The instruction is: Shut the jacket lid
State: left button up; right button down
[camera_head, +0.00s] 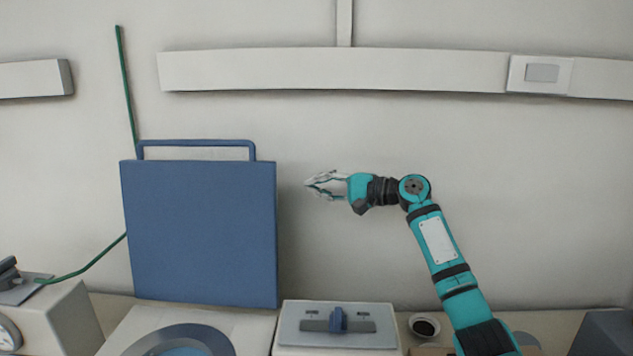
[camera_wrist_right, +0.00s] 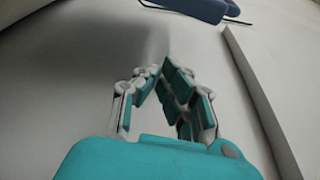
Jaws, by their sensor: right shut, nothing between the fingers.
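The jacket lid (camera_head: 200,232) is a flat blue panel that stands upright, raised above its base, with a blue bar handle (camera_head: 196,144) along its top edge. A part of the blue lid also shows at the top of the right wrist view (camera_wrist_right: 195,8). Below the lid is the white base with a round blue-grey opening (camera_head: 180,340), cut off by the bottom edge. My right gripper (camera_head: 308,182) is to the right of the lid, apart from it, and points left at it. Its fingers are shut and empty. My left gripper is not in view.
A white unit with a blue knob (camera_head: 338,320) stands right of the base. A small dark-filled dish (camera_head: 424,326) is beside it. A grey box (camera_head: 45,318) with a green cable is at left. A white wall rail (camera_head: 330,70) runs above.

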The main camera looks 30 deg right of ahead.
jog(key=p+x, duration=0.3)
jog(key=x, duration=0.5)
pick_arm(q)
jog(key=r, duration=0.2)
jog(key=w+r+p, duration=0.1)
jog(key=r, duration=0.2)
pick_arm(e)
jog(key=s, duration=0.1)
jog(key=s+a, duration=0.2)
jog(key=shift+s+r, duration=0.3)
